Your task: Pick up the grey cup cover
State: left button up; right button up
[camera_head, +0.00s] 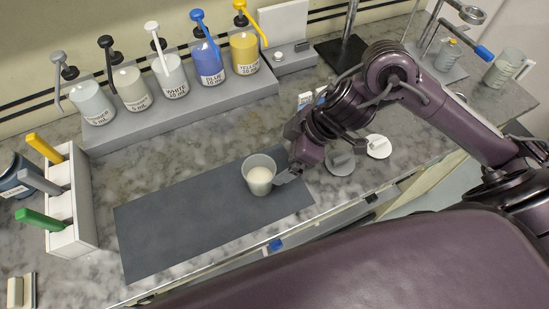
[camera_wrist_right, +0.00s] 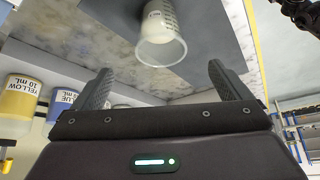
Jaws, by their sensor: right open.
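The grey cup cover (camera_head: 341,165) is a round disc with a grip on top. It lies on the marble counter to the right of the dark mat, partly behind my right arm. A similar white cover (camera_head: 379,148) lies just right of it. My right gripper (camera_head: 284,176) is low beside the clear cup (camera_head: 259,178), left of the grey cover. In the right wrist view my right gripper (camera_wrist_right: 164,82) has its fingers wide apart with nothing between them. The cup (camera_wrist_right: 162,38) shows beyond the fingers there. No cover can be made out in that view. My left gripper is not in view.
The cup holds pale contents and stands on the dark mat (camera_head: 170,225). Several pump bottles stand on a grey rack (camera_head: 130,130) at the back. A white holder (camera_head: 75,235) with coloured handles is at left. A metal stand (camera_head: 345,45) is behind my arm.

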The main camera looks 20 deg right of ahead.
aim_at(340, 162)
jog(key=z, duration=1.35)
